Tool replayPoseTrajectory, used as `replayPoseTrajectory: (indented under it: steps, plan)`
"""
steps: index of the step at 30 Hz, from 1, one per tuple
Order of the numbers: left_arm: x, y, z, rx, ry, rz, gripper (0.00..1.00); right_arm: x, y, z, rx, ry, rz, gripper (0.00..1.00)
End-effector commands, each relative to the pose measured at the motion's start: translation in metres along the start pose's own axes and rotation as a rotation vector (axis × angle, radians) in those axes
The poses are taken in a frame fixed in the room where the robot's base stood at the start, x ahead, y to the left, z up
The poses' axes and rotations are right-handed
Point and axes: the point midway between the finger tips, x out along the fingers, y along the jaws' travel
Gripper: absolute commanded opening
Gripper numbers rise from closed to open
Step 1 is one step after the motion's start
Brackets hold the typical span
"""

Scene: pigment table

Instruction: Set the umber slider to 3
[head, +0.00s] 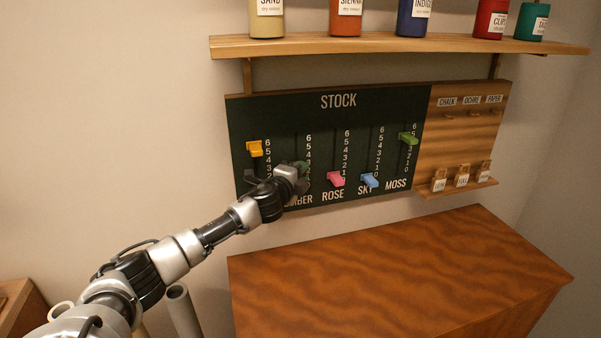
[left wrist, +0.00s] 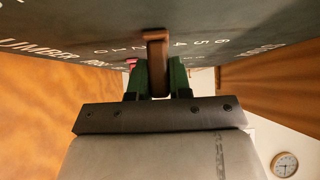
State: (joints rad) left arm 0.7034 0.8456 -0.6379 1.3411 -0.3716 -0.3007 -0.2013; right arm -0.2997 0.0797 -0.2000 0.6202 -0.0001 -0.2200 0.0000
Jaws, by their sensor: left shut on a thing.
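The brown umber knob (left wrist: 157,62) stands between the two green fingers of my left gripper (left wrist: 158,78) in the left wrist view. In the head view my left gripper (head: 301,170) reaches the dark stock board (head: 280,112) at the umber column and hides its knob and lower digits. It is shut on the knob. In the left wrist view, digits of a scale show on both sides of the knob. I cannot tell exactly which digit it is level with. My right gripper is not in view.
An orange knob (head: 255,148) is left of my gripper. A pink rose knob (head: 336,179) is close to its right, then a blue sky knob (head: 370,180) and a green moss knob (head: 408,138). A shelf (head: 340,46) with jars is above. The brown tabletop (head: 400,265) below is clear.

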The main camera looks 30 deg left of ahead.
Motion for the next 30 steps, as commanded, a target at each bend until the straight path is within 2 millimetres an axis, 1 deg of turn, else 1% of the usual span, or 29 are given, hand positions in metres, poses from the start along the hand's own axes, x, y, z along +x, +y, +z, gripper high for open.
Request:
replayPoseTrajectory:
  steps: [1,2,6,7,14,17,19,23,30]
  plan:
    - [0.0,0.0,0.0,0.0,-0.001,0.0,0.0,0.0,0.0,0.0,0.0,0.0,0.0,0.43]
    - [0.0,0.0,0.0,0.0,-0.001,0.0,0.22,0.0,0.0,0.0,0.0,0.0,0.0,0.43]
    - [0.0,0.0,0.0,0.0,-0.001,0.0,0.44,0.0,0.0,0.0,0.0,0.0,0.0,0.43]
    - [0.0,0.0,0.0,0.0,-0.001,0.0,0.45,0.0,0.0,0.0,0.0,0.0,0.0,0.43]
    - [0.0,0.001,0.0,0.0,0.0,0.0,0.45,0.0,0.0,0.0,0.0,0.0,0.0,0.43]
    - [-0.004,0.001,0.001,0.001,-0.001,0.001,0.45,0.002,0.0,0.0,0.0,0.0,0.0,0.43]
    - [-0.01,0.003,0.001,0.0,-0.001,0.001,0.45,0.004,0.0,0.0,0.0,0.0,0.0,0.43]
    - [-0.029,0.004,0.001,0.004,0.001,0.002,0.45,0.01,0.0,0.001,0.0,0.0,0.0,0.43]
    - [-0.074,0.005,0.001,0.003,0.0,0.002,0.45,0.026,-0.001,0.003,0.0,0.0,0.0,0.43]
